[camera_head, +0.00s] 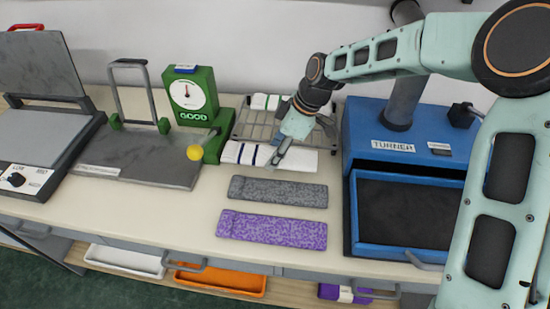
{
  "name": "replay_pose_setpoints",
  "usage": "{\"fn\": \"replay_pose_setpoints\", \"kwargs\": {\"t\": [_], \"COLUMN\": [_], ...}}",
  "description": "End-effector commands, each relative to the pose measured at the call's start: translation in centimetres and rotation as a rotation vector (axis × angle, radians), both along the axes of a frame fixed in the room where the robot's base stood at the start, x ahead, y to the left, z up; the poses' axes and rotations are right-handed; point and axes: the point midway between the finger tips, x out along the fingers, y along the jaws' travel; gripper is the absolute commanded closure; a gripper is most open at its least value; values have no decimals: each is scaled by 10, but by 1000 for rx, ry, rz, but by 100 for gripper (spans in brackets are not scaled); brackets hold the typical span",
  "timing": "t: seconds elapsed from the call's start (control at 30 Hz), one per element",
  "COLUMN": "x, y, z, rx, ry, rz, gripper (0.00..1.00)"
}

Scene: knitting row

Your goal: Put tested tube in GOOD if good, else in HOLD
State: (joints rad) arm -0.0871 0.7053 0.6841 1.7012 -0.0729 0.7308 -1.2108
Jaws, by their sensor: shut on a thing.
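A flat white tube with dark blue stripes (296,160) lies at the middle back of the table, in front of the wire rack. My gripper (272,163) is down at it from the upper right and is shut on it; the fingertips are small, and the exact grip is hard to make out. A green dial gauge (193,93) shows the word GOOD under its dial. A white tray (124,262) and an orange tray (220,281) sit on the shelf below the table; I can read no label on either.
A grey tube (278,192) and a purple tube (271,230) lie flat in front of my gripper. A wire rack (285,126) stands behind, a grey plate with a handle frame (140,166) and yellow knob (194,153) at left, an open press further left, the blue TURNER box (395,156) at right.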

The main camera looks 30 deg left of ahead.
Motion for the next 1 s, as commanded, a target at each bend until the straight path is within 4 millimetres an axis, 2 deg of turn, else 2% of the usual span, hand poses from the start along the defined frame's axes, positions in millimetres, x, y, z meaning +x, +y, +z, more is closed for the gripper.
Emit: {"fn": "replay_pose_setpoints", "kwargs": {"t": [0.2, 0.6, 0.63, 0.67, 1.0], "x": [1, 2, 2, 2, 2], "y": [1, 1, 1, 1, 1], "z": [-31, -38, -37, -37, -34], "rx": [-1, 0, 0, 0, 0], "ry": [3, 1, 0, 0, 0], "rz": [1, 0, 0, 0, 0], "gripper": [68, 68, 48, 45, 43]}}
